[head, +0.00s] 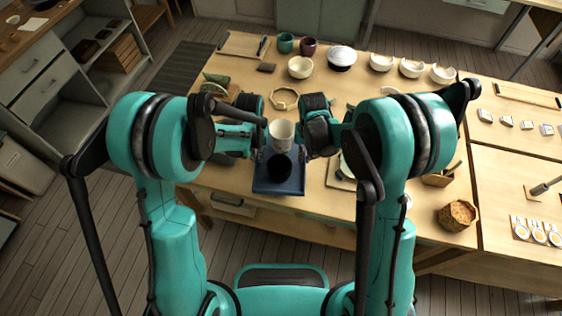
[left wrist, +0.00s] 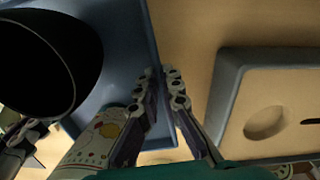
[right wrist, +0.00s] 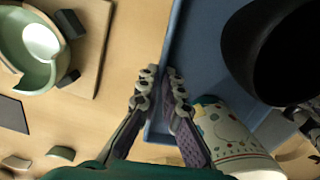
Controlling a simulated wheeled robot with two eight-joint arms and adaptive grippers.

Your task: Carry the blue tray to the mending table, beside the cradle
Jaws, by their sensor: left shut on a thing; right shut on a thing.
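The blue tray (head: 290,186) is over the front part of the mending table (head: 318,205); I cannot tell whether it rests or hangs just above it. It carries a dark round vessel (head: 279,168) and a pale patterned cup (head: 281,143). My left gripper (left wrist: 167,85) is shut on the tray's rim (left wrist: 150,50) on one side. My right gripper (right wrist: 160,82) is shut on the opposite rim (right wrist: 172,45). A broken green bowl (right wrist: 40,45) sits among dark pads on a wooden board, apparently the cradle, close beside the tray on the right.
A white bowl (head: 300,67), a pale angular ring (head: 284,98) and two dark cups stand farther back. Several pale bowls line the back right. A wicker basket (head: 457,215) is at the right. A board with an oval hollow (left wrist: 265,125) lies near the tray's left side.

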